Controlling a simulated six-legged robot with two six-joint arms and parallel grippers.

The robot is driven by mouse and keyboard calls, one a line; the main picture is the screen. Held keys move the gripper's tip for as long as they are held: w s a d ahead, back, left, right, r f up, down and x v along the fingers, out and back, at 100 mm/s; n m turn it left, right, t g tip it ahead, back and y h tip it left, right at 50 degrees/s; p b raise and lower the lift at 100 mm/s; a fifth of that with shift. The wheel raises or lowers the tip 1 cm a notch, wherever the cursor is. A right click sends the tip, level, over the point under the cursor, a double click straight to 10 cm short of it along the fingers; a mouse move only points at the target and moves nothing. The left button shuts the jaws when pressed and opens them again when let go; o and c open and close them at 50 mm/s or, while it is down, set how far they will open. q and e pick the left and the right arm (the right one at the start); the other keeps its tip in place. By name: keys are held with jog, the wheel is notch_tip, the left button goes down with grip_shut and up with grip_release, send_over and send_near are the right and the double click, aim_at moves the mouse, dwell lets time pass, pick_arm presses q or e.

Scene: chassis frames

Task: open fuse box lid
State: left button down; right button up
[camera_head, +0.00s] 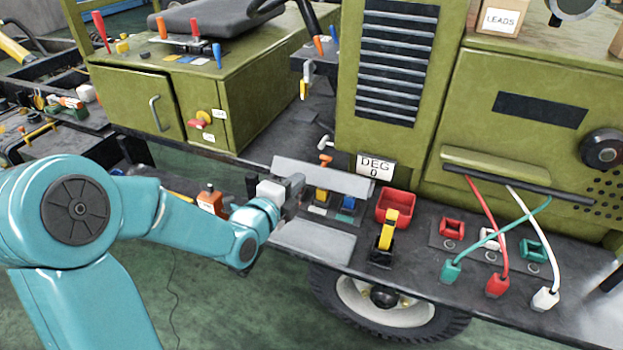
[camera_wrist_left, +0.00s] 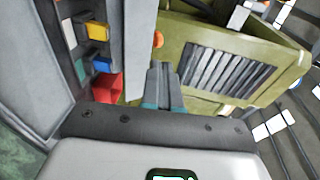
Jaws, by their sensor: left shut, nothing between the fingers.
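The fuse box has its yellow fuse (camera_head: 321,195) and blue fuse (camera_head: 348,204) exposed between two grey panels. One panel (camera_head: 335,178) slopes up behind the fuses, and a wider panel (camera_head: 312,241) lies in front. I cannot tell for sure which is the lid. My left gripper (camera_head: 297,186) is shut and empty over the left part of the box, hiding some of it. In the left wrist view, its fingers (camera_wrist_left: 165,86) are together, with the yellow fuse (camera_wrist_left: 96,31) and blue fuse (camera_wrist_left: 101,65) to their left. My right gripper is not in view.
A red bin (camera_head: 396,205) and a yellow-handled lever (camera_head: 387,232) stand right of the box. Red, green and white leads (camera_head: 498,285) hang farther right. A "DEG 0" sign (camera_head: 375,167) and a louvred green cabinet (camera_head: 388,62) stand behind. An orange-and-white item (camera_head: 211,199) is left of the gripper.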

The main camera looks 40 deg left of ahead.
aim_at(318, 169)
pick_arm(q)
jog(key=w, duration=0.3)
jog(key=w+p, duration=0.1)
jog(key=w, duration=0.2)
jog(key=w+p, duration=0.1)
jog(key=w, duration=0.2)
jog(key=shift+a+f, duration=0.25)
jog(key=shift+f, duration=0.15)
jog(key=shift+w+a+f, duration=0.15)
jog(key=shift+w+r+g+p, duration=0.3)
jog(key=shift+r+p, duration=0.15)
jog(key=shift+p, duration=0.1)
jog(key=shift+w, duration=0.1)
